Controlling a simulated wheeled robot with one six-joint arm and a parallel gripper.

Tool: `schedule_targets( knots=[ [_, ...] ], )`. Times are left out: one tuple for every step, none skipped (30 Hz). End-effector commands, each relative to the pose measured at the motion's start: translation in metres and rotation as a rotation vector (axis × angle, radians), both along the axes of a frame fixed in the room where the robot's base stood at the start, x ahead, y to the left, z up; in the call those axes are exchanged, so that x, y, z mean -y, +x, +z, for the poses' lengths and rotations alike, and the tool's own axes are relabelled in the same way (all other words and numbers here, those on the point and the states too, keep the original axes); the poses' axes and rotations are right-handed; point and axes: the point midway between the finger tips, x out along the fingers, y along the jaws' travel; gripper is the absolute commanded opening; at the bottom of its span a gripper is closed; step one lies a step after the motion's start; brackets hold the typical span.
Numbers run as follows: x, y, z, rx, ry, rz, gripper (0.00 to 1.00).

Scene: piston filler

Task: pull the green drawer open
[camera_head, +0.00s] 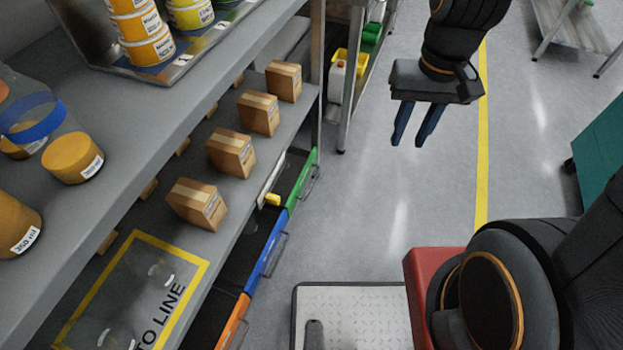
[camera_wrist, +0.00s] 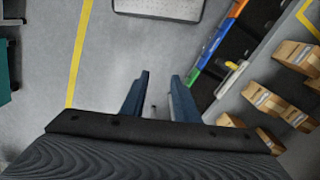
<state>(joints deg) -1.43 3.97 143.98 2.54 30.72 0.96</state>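The green drawer (camera_head: 302,181) is under the right edge of the shelving in the head view, at the far end of a row of coloured fronts. A thin dark handle (camera_head: 311,181) stands out from its front. The green front also shows small in the wrist view (camera_wrist: 193,77), right of my fingers. My gripper (camera_head: 409,141) hangs above the floor, to the right of the drawer and clear of it. Its two blue fingers are apart with nothing between them, as the wrist view also shows (camera_wrist: 160,78).
A blue drawer (camera_head: 266,247) and an orange drawer (camera_head: 234,322) line up with the green one. Cardboard boxes (camera_head: 231,152) stand on the shelf above. A metal rack post (camera_head: 351,85) rises beyond the drawers. The floor (camera_head: 375,215) between gripper and drawers is clear.

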Motion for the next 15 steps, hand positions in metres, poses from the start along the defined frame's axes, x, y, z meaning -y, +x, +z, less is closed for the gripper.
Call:
schedule_targets(
  knots=[
    [-0.005, 0.014, -0.027, -0.001, 0.007, -0.007, 0.28],
    [-0.009, 0.022, -0.037, -0.001, 0.011, -0.011, 0.28],
    [-0.013, 0.031, -0.051, 0.000, 0.018, -0.020, 0.28],
    [-0.016, 0.038, -0.061, 0.000, 0.023, -0.025, 0.28],
    [-0.019, 0.046, -0.071, 0.002, 0.027, -0.032, 0.28],
    [-0.024, 0.055, -0.084, 0.002, 0.033, -0.041, 0.28],
    [-0.027, 0.062, -0.094, 0.003, 0.038, -0.047, 0.28],
    [-0.031, 0.069, -0.104, 0.004, 0.041, -0.052, 0.28],
    [-0.035, 0.078, -0.118, 0.005, 0.047, -0.060, 0.28],
    [-0.038, 0.085, -0.128, 0.005, 0.052, -0.068, 0.28],
    [-0.042, 0.092, -0.138, 0.005, 0.056, -0.074, 0.28],
    [-0.047, 0.101, -0.152, 0.006, 0.062, -0.083, 0.28],
    [-0.050, 0.107, -0.163, 0.007, 0.066, -0.090, 0.28],
    [-0.054, 0.114, -0.174, 0.007, 0.069, -0.096, 0.28],
    [-0.058, 0.123, -0.188, 0.008, 0.075, -0.104, 0.28]
  ],
)
